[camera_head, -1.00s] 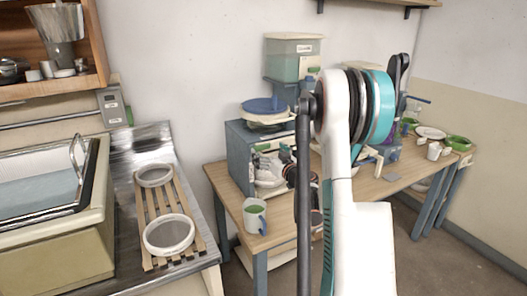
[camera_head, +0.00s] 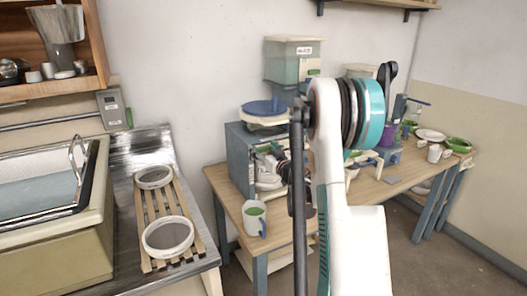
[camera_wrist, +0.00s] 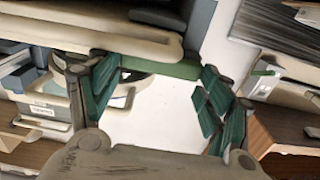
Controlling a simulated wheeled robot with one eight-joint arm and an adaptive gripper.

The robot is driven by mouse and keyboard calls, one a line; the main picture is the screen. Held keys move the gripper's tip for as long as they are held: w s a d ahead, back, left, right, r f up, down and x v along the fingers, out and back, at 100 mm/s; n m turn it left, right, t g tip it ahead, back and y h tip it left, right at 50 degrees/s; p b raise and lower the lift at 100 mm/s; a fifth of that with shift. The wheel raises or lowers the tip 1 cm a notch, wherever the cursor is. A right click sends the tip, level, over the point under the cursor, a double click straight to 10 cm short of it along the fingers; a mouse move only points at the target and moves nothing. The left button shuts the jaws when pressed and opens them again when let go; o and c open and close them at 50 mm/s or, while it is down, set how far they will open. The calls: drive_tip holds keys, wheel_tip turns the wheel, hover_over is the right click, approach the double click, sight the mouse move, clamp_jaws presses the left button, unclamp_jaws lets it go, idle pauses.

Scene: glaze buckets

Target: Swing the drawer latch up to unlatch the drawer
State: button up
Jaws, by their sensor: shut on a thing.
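A green bar (camera_wrist: 172,68), which looks like the drawer latch, spans the space between my fingertips in the wrist view. My gripper (camera_wrist: 160,76) is shut on it, a finger with dark green pads at each end. In the head view my gripper (camera_head: 277,164) is small and partly hidden behind my arm, at the front of the blue-grey cabinet (camera_head: 239,155) on the wooden table. The drawer front is mostly covered there, and I cannot tell the latch's angle.
A white mug (camera_head: 253,221) with green inside stands at the table's front left edge, below my gripper. A blue-lidded tub (camera_head: 265,108) sits on the cabinet. Bowls and cups stand at the table's right end. A slatted rack (camera_head: 158,212) lies on the left counter.

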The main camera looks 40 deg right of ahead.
drive_tip(key=shift+n, duration=0.3)
drive_tip(key=n, duration=0.2)
drive_tip(key=r+n, duration=0.1)
drive_tip(key=n, duration=0.1)
drive_tip(key=shift+w+a+r, duration=0.1)
drive_tip(key=shift+a, duration=0.25)
drive_tip(key=n, duration=0.3)
drive_tip(key=shift+w+a+r+n+b, duration=0.1)
drive_tip(key=shift+a+r+n+b, duration=0.2)
drive_tip(key=shift+a+n+b, duration=0.1)
drive_tip(key=n, duration=0.2)
drive_tip(key=a+n, duration=0.1)
drive_tip(key=n, duration=0.1)
drive_tip(key=shift+w+a+r, duration=0.1)
drive_tip(key=shift+w+r, duration=0.05)
drive_tip(key=shift+r, duration=0.05)
drive_tip(key=shift+w+a+n+b, duration=0.1)
drive_tip(key=shift+a+n+b, duration=0.2)
drive_tip(key=shift+n, duration=0.7)
drive_tip(key=shift+a+n+b, duration=0.2)
drive_tip(key=shift+n+b, duration=0.1)
drive_tip(key=shift+n, duration=0.7)
drive_tip(key=o, duration=1.5)
